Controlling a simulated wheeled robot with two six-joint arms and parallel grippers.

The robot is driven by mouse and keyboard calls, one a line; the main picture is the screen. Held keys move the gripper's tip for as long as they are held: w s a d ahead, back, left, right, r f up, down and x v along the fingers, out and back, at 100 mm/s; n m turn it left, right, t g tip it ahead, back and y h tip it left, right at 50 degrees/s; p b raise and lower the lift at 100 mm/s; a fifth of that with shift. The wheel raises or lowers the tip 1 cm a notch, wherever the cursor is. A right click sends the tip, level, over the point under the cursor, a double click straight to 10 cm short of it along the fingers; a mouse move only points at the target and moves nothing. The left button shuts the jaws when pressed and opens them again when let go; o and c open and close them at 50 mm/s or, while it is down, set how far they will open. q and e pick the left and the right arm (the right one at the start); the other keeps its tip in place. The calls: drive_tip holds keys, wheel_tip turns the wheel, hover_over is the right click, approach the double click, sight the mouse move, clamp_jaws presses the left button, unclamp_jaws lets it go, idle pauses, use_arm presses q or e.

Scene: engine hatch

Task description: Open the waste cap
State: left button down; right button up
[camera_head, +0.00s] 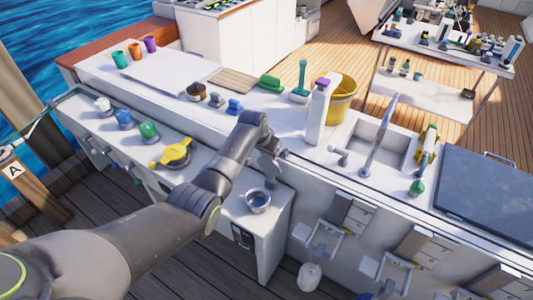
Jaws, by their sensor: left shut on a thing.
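A row of caps stands on the lower white ledge at the left: a white cap (103,104), a blue cap (124,117), a green cap (149,130) and a larger yellow cap with a handle (175,154). No label shows which one is the waste cap. My left gripper (272,172) points down over the right end of this ledge, to the right of the yellow cap. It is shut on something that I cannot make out. A round silver fitting (257,200) is just below it in the picture. My right gripper is out of view.
The raised white counter holds a spray bottle (318,112), a yellow bucket (341,99), a green brush (302,82) and small blue blocks. A sink with a tap (378,140) is at the right. My left arm crosses the lower left, over the ledge.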

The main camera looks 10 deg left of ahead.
use_arm(q)
drive_tip(key=shift+w+r, duration=0.2)
drive_tip(key=c, duration=1.3)
unclamp_jaws()
drive_tip(key=o, duration=0.4)
drive_tip(key=shift+d+f, duration=0.1)
drive_tip(key=shift+f, duration=0.05)
drive_tip(key=shift+s, duration=0.1)
drive_tip(key=v, duration=1.7)
